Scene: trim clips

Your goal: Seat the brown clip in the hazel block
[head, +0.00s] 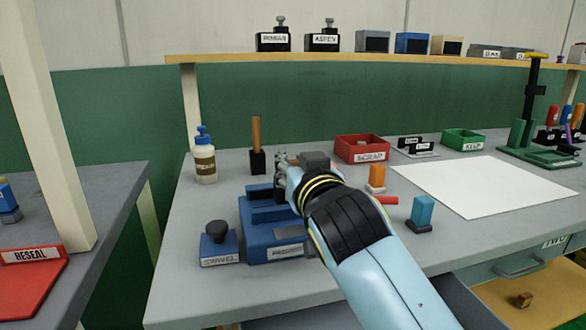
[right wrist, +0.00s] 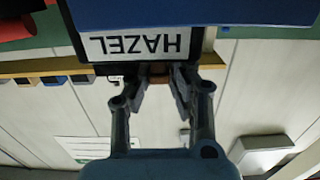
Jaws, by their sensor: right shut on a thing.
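My right gripper (head: 282,162) reaches over the blue fixture on the bench in the head view. In the right wrist view my right gripper (right wrist: 156,82) is shut on a small brown piece, which looks like the brown clip (right wrist: 158,69). Only a little of the clip shows between the fingers. Just beyond the fingertips is the hazel block (right wrist: 75,30), a dark body with an upside-down HAZEL label and a blue part against it. I cannot tell whether the clip touches the block. In the head view I cannot make out the HAZEL label. My left gripper is not in view.
A blue fixture (head: 258,238) and a small blue stamp-like block (head: 218,244) stand at the bench front. A glue bottle (head: 204,158) stands left, a red scrap bin (head: 361,148) behind. Orange (head: 376,177) and blue (head: 422,211) pieces stand right. A white sheet (head: 490,185) lies clear.

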